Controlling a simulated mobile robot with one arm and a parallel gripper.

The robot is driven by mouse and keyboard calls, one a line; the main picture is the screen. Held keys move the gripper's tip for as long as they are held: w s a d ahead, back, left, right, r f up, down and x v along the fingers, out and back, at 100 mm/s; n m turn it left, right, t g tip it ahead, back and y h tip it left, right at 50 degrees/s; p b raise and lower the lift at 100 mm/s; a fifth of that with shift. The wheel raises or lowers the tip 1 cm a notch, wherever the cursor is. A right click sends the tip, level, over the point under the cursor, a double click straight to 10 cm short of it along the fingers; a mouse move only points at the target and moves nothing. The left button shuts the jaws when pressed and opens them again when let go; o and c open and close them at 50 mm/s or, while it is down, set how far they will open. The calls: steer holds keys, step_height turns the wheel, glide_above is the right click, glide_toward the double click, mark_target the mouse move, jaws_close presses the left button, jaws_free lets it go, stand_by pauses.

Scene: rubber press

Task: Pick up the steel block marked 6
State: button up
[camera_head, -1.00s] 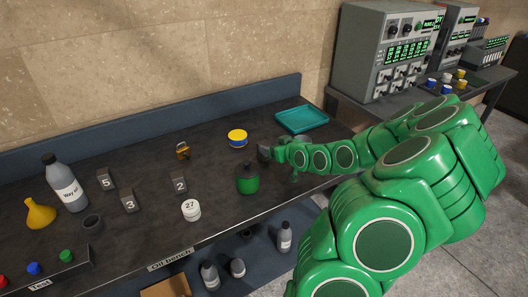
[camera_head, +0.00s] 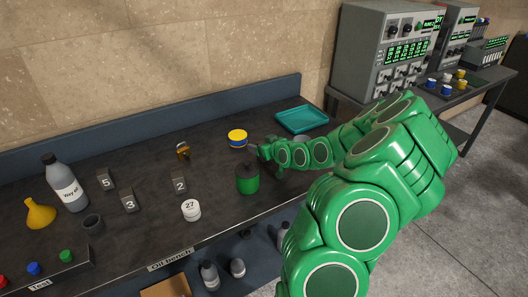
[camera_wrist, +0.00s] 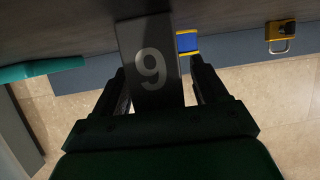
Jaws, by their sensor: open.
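In the wrist view a dark grey steel block (camera_wrist: 150,88) stands out between the two fingers of my open gripper (camera_wrist: 159,66). Its pale digit reads as 9 there, but that view is upside down, with the wall below the bench, so upright it is a 6. A gap shows at the right finger; the left finger is close to the block's edge. In the head view my gripper (camera_head: 256,148) is low over the bench, right of the yellow and blue tin (camera_head: 237,139). The block cannot be told apart from my gripper there.
Blocks marked 5 (camera_head: 106,180), 3 (camera_head: 130,202) and 2 (camera_head: 179,185) stand to the left. A green container (camera_head: 247,180) is just in front of my gripper.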

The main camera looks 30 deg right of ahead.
steer(key=shift+c, duration=0.3)
jaws_close()
steer(key=shift+r, duration=0.1)
stand_by(0.5)
